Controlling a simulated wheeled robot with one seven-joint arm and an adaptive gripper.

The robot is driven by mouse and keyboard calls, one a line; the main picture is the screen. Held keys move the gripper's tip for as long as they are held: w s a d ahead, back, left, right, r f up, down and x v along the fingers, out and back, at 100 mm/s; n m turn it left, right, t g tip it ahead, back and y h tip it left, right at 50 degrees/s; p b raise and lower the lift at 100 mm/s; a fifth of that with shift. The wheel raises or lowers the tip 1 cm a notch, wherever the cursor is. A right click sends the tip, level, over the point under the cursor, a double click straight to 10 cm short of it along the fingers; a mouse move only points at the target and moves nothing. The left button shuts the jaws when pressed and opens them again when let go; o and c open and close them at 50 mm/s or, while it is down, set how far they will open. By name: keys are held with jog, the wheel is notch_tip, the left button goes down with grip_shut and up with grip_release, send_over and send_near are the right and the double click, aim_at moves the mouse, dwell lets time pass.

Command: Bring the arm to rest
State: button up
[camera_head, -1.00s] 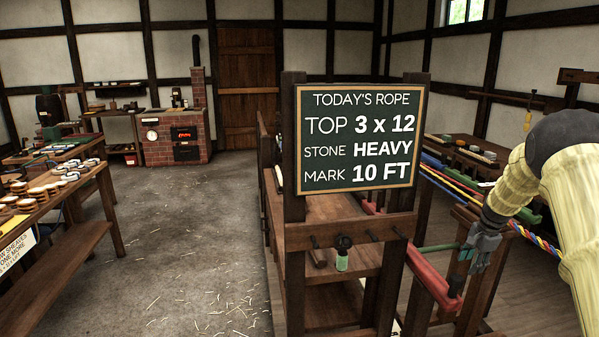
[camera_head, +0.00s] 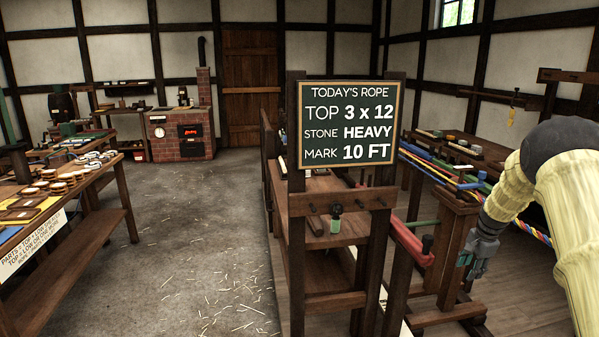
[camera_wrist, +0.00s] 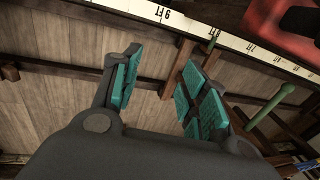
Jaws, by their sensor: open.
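My gripper (camera_head: 472,264) hangs at the end of my yellow-sleeved arm on the right of the head view, fingers pointing down. It is open and empty. In the wrist view its two teal-padded fingers (camera_wrist: 160,92) stand apart, with plank floor and dark beams beyond them. The gripper is beside a dark wooden post of the rope frame (camera_head: 452,240); I cannot tell the exact gap.
A red bar (camera_head: 412,243) juts near my gripper. A white measuring strip (camera_wrist: 225,38) marked in feet crosses the wrist view. The chalkboard (camera_head: 348,123) stands on a wooden rack. A brick stove (camera_head: 182,133) is far back. Open floor (camera_head: 190,235) lies left.

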jog(key=s+a+f+n+g, duration=0.1)
jog(key=s+a+f+n, duration=0.1)
jog(key=s+a+f, duration=0.5)
jog(key=s+a+f+n+h, duration=0.1)
jog(key=s+a+f+n, duration=0.25)
jog(key=s+f, duration=0.65)
jog(key=s+a+f+n+g, duration=0.1)
jog(key=s+a+f, duration=0.55)
jog(key=f, duration=0.35)
jog(key=s+a+n, duration=0.3)
jog(key=s+a, duration=0.2)
jog(key=s, duration=0.6)
jog(key=s+a+f+n, duration=0.1)
jog(key=s+a+n, duration=0.2)
jog(key=s, duration=0.9)
jog(key=s+a+n, duration=0.3)
jog(key=s+a, duration=0.5)
jog(key=s, duration=0.3)
jog(key=shift+s+a+f+y, duration=0.2)
jog(key=shift+s+f+y, duration=0.1)
jog(key=shift+s+f, duration=0.1)
